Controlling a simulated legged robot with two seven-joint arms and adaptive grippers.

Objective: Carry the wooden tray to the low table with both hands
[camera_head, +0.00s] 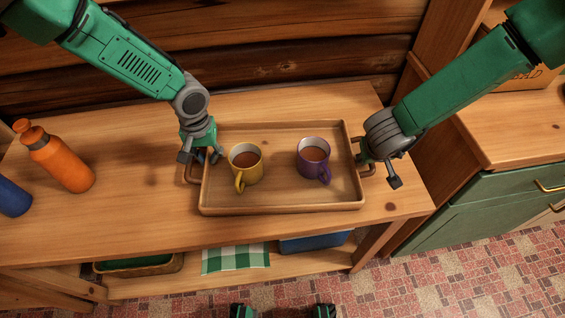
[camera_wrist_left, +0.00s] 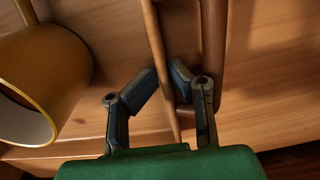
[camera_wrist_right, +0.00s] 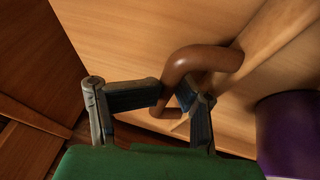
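The wooden tray (camera_head: 281,205) lies flat on the wooden counter. A yellow mug (camera_head: 247,172) and a purple mug (camera_head: 314,170), both with brown drink, stand upright in it. My left gripper (camera_head: 200,157) is at the tray's left end. In the left wrist view its fingers (camera_wrist_left: 166,80) are on either side of the tray's rim, beside the left handle (camera_wrist_left: 214,40). My right gripper (camera_head: 375,170) is at the right end. In the right wrist view its fingers (camera_wrist_right: 171,95) are around the curved right handle (camera_wrist_right: 205,59). Firm contact cannot be judged for either gripper.
An orange bottle (camera_head: 62,160) and a blue item (camera_head: 12,198) stand left on the counter (camera_head: 130,225). A shelf below holds a green checked cloth (camera_head: 236,258), a blue box (camera_head: 315,241) and a basket (camera_head: 140,265). A green cabinet (camera_head: 480,215) stands right. The front floor is clear.

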